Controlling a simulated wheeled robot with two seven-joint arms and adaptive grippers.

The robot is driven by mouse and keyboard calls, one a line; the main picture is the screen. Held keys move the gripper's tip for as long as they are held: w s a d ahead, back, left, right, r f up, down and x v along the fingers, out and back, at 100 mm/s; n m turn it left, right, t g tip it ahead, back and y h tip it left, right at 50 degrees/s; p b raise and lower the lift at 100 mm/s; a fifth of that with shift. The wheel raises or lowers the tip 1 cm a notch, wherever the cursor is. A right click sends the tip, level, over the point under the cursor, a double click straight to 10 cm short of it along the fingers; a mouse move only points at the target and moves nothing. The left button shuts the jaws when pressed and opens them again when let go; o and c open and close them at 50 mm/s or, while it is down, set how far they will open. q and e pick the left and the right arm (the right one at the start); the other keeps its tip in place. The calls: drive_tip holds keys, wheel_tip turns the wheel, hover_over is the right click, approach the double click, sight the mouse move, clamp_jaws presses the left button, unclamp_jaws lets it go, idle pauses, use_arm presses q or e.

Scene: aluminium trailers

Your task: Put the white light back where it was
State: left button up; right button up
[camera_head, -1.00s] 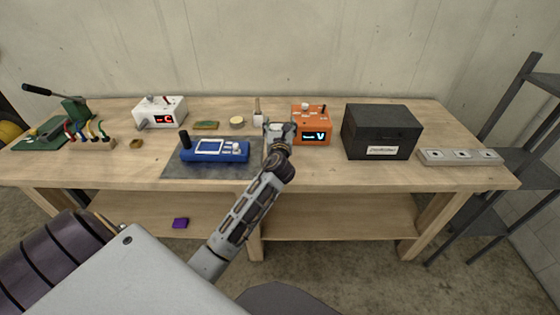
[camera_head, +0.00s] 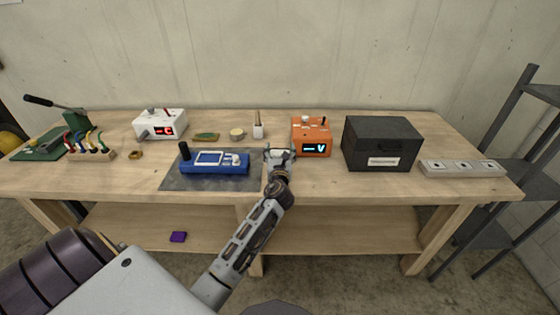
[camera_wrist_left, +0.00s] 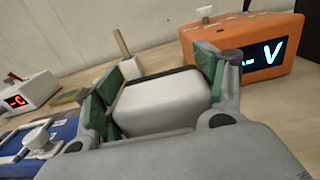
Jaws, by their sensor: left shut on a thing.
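My left gripper (camera_head: 279,153) is shut on a white, rounded block, which I take to be the white light (camera_wrist_left: 165,103). In the left wrist view the block sits between the two green finger pads, with a dark edge along its top. In the head view the fingers mostly hide it. The gripper is over the front middle of the bench, just right of the dark mat (camera_head: 190,183) and in front of and left of the orange meter (camera_head: 311,138). Whether the block touches the bench is unclear. My right gripper is not in view.
A blue device (camera_head: 214,163) lies on the mat. A small brush-like item (camera_head: 258,128) stands behind the gripper. A black box (camera_head: 380,145) and grey strip (camera_head: 462,168) are to the right, a white meter (camera_head: 160,123) to the left. Bare wood (camera_head: 305,180) lies right of the gripper.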

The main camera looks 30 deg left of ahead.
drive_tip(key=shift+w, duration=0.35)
use_arm(q)
drive_tip(key=shift+f+b, duration=0.5)
drive_tip(key=shift+f, duration=1.7)
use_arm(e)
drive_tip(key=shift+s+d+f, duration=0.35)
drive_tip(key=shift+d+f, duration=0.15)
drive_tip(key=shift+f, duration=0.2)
use_arm(q)
drive_tip(key=shift+f+b, duration=0.15)
drive_tip(key=shift+b, duration=0.15)
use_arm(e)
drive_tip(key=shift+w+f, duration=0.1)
